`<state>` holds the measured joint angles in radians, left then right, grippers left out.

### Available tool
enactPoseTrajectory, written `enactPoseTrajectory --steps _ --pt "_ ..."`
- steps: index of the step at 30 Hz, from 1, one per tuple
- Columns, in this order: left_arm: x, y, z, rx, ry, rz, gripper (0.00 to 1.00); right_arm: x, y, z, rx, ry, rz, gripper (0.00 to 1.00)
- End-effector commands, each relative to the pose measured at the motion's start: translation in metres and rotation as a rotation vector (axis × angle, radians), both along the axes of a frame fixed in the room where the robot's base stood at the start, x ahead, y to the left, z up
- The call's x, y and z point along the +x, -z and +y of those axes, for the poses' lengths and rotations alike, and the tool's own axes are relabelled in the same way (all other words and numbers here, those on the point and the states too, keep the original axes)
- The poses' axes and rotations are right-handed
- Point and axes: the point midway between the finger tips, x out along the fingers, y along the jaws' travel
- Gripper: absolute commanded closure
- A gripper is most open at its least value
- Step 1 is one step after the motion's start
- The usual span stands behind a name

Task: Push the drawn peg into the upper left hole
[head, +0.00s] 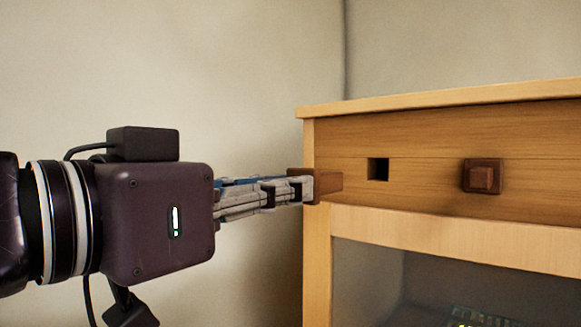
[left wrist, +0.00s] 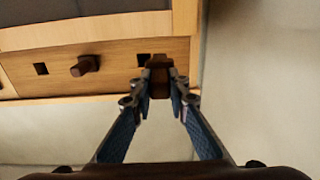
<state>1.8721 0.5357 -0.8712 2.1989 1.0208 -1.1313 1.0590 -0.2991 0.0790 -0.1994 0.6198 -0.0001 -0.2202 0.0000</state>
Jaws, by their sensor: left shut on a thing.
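My left gripper (head: 303,188) is shut on the drawn peg (head: 327,184), a reddish-brown wooden piece with a wider head. The peg's free end points right, at the cabinet's left end, left of the dark square upper left hole (head: 378,169) and slightly lower in the picture. The peg is outside the hole. In the left wrist view the peg (left wrist: 160,82) sits between the fingertips, and the hole (left wrist: 143,59) shows just left of it. How far the peg tip stands from the wood cannot be told. My right gripper is not in view.
The wooden cabinet (head: 440,145) has another brown peg (head: 482,176) sticking out right of the hole. A further dark square hole (left wrist: 41,69) shows in the left wrist view. Below is a glass-like panel (head: 365,265).

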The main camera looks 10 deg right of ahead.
Motion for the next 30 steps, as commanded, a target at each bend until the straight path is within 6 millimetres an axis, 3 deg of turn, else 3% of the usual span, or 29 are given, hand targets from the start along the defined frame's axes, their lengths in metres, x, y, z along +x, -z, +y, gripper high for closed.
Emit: enactPoseTrajectory --steps 3,8,18,30 --pt "-0.029 -0.011 -0.007 0.001 0.022 -0.004 1.00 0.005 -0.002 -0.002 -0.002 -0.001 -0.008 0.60" --pt "-0.041 -0.013 -0.011 0.000 0.030 0.000 1.00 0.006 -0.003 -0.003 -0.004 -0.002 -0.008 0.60" --pt "-0.030 -0.013 -0.025 -0.001 0.030 0.004 1.00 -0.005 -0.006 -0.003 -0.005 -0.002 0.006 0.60" --pt "-0.013 -0.012 -0.047 -0.002 0.032 0.005 1.00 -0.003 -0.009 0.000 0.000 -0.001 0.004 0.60"
